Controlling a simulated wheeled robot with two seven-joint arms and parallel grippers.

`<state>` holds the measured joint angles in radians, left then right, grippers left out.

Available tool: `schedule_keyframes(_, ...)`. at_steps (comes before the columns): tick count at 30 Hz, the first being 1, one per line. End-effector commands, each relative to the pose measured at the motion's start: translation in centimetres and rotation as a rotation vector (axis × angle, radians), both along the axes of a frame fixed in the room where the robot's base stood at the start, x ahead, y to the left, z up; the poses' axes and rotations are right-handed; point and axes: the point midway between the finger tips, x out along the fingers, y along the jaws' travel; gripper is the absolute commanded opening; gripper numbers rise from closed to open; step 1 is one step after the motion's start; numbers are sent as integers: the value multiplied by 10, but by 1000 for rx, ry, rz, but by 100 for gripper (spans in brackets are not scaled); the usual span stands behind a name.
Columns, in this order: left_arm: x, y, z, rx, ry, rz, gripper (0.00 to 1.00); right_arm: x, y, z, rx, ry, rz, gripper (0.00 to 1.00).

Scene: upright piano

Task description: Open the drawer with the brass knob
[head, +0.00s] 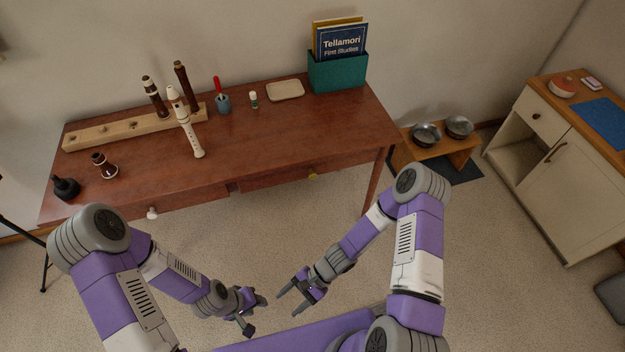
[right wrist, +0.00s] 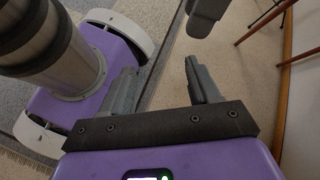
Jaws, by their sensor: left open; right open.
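A reddish wooden desk (head: 240,136) has two drawers along its front edge. The right drawer (head: 275,179) has a round brass knob (head: 313,175); the left drawer (head: 190,203) has a white knob (head: 152,213). Both look shut, though the steep view makes this hard to judge. My right gripper (head: 288,303) is open and empty, low in front of the desk and well short of the brass knob. Its open fingers also show in the right wrist view (right wrist: 162,78). My left gripper (head: 255,314) is open and empty just left of it. The knobs are not in the right wrist view.
On the desk are a wooden stand (head: 130,131) with woodwind pieces, a cream recorder (head: 186,125), a tray (head: 285,90) and a teal book holder (head: 338,73). A low stand with metal bowls (head: 426,135) and a cream cabinet (head: 560,165) stand right. Carpet before the desk is clear.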

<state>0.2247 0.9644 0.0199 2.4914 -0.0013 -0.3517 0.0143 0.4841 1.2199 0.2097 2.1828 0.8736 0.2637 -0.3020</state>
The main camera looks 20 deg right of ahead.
Motion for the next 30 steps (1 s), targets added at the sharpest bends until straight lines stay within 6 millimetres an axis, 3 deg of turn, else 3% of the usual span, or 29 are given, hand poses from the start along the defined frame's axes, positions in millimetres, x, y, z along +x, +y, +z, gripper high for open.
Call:
schedule_keyframes(3,0,0,2,0,-1,0,43,49,31,18,227,107,-275,61)
schedule_keyframes(7,0,0,3,0,-1,0,43,130,33,38,479,147,-633,61)
schedule_keyframes(10,0,0,4,0,-1,0,43,196,5,47,647,123,-940,61)
schedule_keyframes(12,0,0,4,0,-1,0,43,236,-29,47,737,83,-1155,61)
schedule_keyframes(15,0,0,5,0,-1,0,43,275,-82,39,816,15,-1431,61)
schedule_keyframes(18,0,0,5,0,-1,0,43,294,-129,29,851,-49,-1645,61)
schedule_keyframes(21,0,0,6,0,-1,0,43,301,-160,22,860,-94,-1778,61)
schedule_keyframes(25,0,0,3,0,-1,0,43,308,-175,17,861,-118,-1847,61)
schedule_keyframes(30,0,0,-6,0,-1,0,43,331,-175,16,862,-120,-1849,61)
